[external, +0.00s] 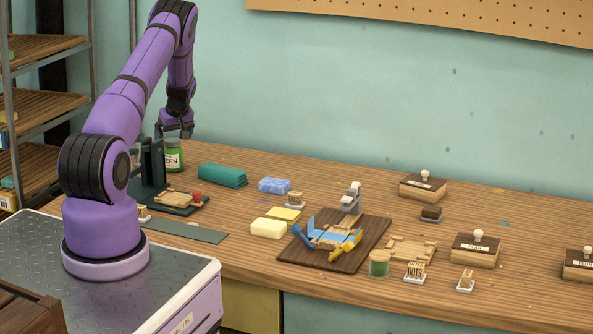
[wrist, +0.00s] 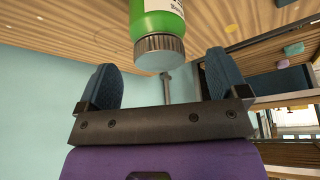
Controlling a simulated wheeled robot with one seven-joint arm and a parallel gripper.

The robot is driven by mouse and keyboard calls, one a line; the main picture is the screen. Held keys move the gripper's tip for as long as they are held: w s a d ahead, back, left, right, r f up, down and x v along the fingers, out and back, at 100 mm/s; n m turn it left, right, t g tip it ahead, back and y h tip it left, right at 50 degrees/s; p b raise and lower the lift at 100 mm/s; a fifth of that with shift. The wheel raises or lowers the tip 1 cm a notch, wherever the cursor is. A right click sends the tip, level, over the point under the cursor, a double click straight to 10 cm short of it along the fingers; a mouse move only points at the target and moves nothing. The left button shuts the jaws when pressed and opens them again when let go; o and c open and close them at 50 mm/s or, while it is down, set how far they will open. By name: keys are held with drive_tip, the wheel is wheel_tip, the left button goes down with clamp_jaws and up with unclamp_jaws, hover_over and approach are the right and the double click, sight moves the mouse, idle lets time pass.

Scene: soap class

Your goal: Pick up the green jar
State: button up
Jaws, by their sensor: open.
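The green jar (external: 173,160) stands on the wooden bench at the back left, with a white label whose visible letters seem to end in "EEN". In the wrist view the green jar (wrist: 160,20) shows its ribbed grey metal lid facing my gripper, centred between the fingers. My gripper (external: 174,132) points down right above the jar, and its fingers overlap the lid area in the external view. In the wrist view my gripper (wrist: 161,72) has its two dark blue finger pads wide apart, with nothing held between them. I cannot tell whether a finger touches the jar.
A dark stand (external: 153,163) is close left of the jar. A teal block (external: 222,175) lies to its right. A small green lidded pot (external: 379,265) stands by the dark wooden board (external: 305,257). Shelves (external: 45,102) are at far left. Stamps and soaps lie farther right.

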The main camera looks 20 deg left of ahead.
sight(172, 139)
drive_tip(key=x, duration=0.4)
drive_tip(key=shift+f, duration=0.25)
drive_tip(key=shift+c, duration=0.4)
drive_tip(key=c, duration=1)
drive_tip(key=shift+c, duration=0.2)
drive_tip(key=shift+r, duration=0.1)
